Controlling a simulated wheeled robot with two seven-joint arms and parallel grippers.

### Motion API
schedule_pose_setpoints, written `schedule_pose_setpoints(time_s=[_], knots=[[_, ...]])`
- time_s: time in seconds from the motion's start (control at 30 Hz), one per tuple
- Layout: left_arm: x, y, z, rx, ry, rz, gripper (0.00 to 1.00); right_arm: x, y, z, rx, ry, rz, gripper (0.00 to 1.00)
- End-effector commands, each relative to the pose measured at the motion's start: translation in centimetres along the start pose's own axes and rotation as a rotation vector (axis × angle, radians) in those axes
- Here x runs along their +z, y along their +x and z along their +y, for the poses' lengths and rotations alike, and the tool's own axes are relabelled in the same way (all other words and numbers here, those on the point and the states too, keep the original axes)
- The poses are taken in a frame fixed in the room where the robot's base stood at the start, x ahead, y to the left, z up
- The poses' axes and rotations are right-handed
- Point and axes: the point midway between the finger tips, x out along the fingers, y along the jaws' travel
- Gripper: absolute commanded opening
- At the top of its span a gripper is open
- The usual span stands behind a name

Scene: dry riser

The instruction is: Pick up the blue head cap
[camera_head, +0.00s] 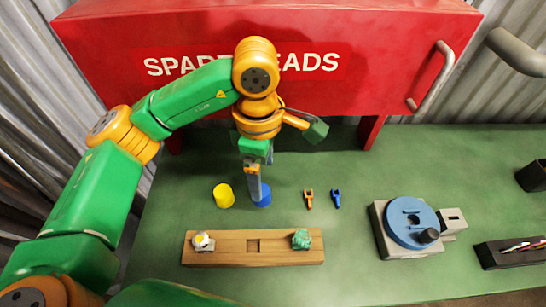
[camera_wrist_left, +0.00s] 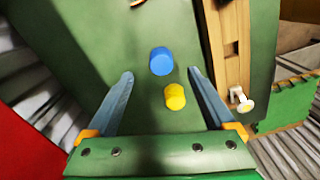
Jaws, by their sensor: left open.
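The blue head cap (camera_head: 263,197) is a short blue cylinder on the green bench. In the head view my left gripper (camera_head: 255,185) points down right at it, and its fingers hide part of the cap. In the left wrist view the blue cap (camera_wrist_left: 161,61) lies between the lines of the two open fingers of my left gripper (camera_wrist_left: 161,73), close to the fingertip level. No grip on it shows. A yellow cap (camera_head: 223,195) stands just to its left in the head view. The yellow cap also shows between the fingers in the wrist view (camera_wrist_left: 175,97). My right gripper is not in view.
A wooden rack (camera_head: 225,256) with a white piece (camera_head: 203,242) and a teal piece (camera_head: 301,239) lies in front. Small orange (camera_head: 308,198) and blue (camera_head: 336,198) forked parts lie right of the caps. A blue disc fixture (camera_head: 411,220) stands further right. A red cabinet (camera_head: 390,60) is behind.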

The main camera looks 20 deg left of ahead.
Motion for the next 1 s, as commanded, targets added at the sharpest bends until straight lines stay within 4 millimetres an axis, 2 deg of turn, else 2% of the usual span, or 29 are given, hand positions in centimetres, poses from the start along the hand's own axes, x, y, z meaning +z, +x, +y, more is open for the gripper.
schedule_pose_setpoints(time_s=[0.17,0.37,0.5,0.7,0.73,0.77,1.0], knots=[[-0.1,1.2,0.0,-0.003,0.0,0.003,0.88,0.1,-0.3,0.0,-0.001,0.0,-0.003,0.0],[-0.8,4.7,0.2,-0.007,-0.002,0.002,0.88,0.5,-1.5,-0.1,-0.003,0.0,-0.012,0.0],[-0.7,6.8,0.3,-0.003,-0.001,0.001,0.88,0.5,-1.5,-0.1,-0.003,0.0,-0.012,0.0],[-0.7,7.1,0.3,0.0,0.0,0.0,0.88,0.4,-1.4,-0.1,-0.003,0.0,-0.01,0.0],[-0.7,7.1,0.3,0.0,0.0,0.0,0.85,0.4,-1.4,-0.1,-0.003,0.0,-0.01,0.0],[-0.7,7.1,0.3,0.0,0.0,0.0,0.77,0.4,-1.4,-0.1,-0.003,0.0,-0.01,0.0],[-0.7,7.1,0.3,0.0,0.0,0.0,0.12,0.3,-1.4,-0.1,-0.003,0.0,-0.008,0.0]])
